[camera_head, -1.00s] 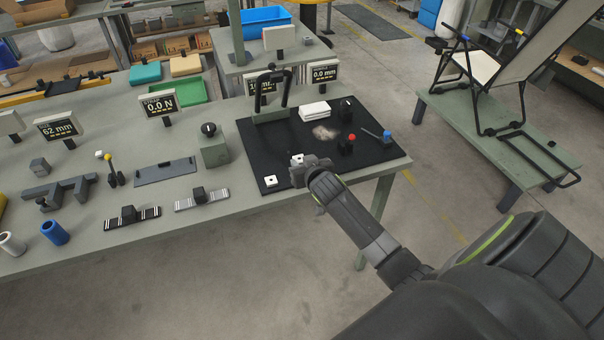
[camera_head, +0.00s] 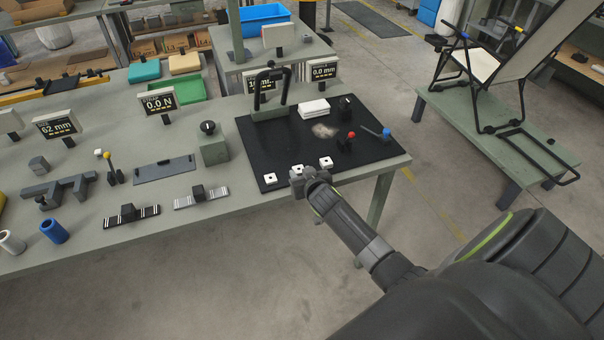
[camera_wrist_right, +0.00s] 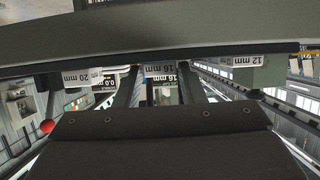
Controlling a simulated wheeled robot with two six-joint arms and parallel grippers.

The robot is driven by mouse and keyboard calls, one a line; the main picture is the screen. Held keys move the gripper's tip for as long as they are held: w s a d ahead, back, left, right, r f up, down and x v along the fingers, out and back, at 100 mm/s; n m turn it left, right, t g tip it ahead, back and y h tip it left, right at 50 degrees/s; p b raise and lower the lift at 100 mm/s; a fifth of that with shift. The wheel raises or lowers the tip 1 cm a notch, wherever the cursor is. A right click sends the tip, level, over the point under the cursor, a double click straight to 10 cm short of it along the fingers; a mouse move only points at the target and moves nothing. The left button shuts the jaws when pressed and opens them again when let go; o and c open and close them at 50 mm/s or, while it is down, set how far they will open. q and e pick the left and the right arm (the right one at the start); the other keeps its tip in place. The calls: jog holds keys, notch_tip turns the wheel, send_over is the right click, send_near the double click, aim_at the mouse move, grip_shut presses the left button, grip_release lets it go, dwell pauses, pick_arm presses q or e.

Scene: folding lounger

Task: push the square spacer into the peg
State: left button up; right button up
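Three small white square spacers with dark centres lie along the front of the black mat: a left one (camera_head: 270,179), a middle one (camera_head: 298,169) and a right one (camera_head: 326,162). My right gripper (camera_head: 298,178) is low at the front edge, right by the middle spacer. In the right wrist view its two dark fingers (camera_wrist_right: 160,90) stand apart, with a 16 mm label (camera_wrist_right: 160,72) between them. I cannot tell whether they touch the spacer. I cannot tell which part is the peg. My left gripper is out of view.
The black mat (camera_head: 245,140) also holds a dark upright fixture (camera_head: 270,108), a white stack (camera_head: 314,108), a red-knobbed part (camera_head: 346,142) and a blue-ended tool (camera_head: 386,134). The folding lounger (camera_head: 490,70) stands on a green bench (camera_head: 455,115) at right.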

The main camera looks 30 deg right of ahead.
jog(key=shift+o, duration=1.4)
jog(key=shift+r, duration=0.1)
jog(key=b+v, duration=0.2)
jog(key=v, duration=1.5)
jog(key=shift+s+a+f+b, duration=0.2)
jog(key=shift+s+b, duration=0.05)
jog(key=shift+b, duration=0.1)
